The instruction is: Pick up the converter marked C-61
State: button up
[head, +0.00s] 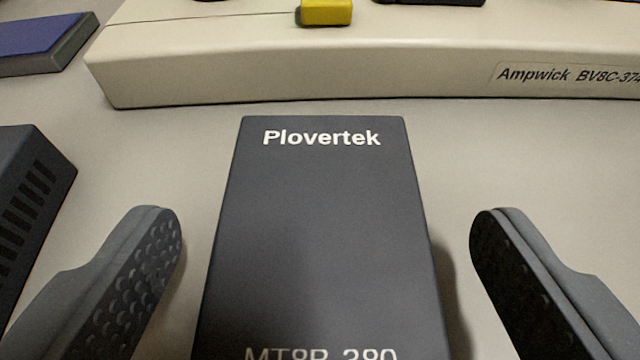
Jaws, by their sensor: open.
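A dark grey box (318,240) stands in the lower middle of the head view. It is marked "Plovertek" near its far edge, with "MT8R-380" partly cut off at the bottom of the picture. No C-61 mark is readable on it or on anything else in view, so I cannot tell whether it is the converter. My gripper (325,230) is open, with one finger on each side of the box. Visible gaps separate both fingers from its sides. The near end of the box is out of the picture.
A long cream unit (300,75), labelled "Ampwick BV8C-374" at right, lies across the back. A yellow block (326,12) and a black item sit on it. A black vented box (30,205) is at left, and a blue-topped box (40,38) at far left. Grey surface is bare at right.

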jog(key=shift+x, duration=1.35)
jog(key=c, duration=1.2)
jog(key=shift+c, duration=0.2)
jog(key=shift+r, duration=0.15)
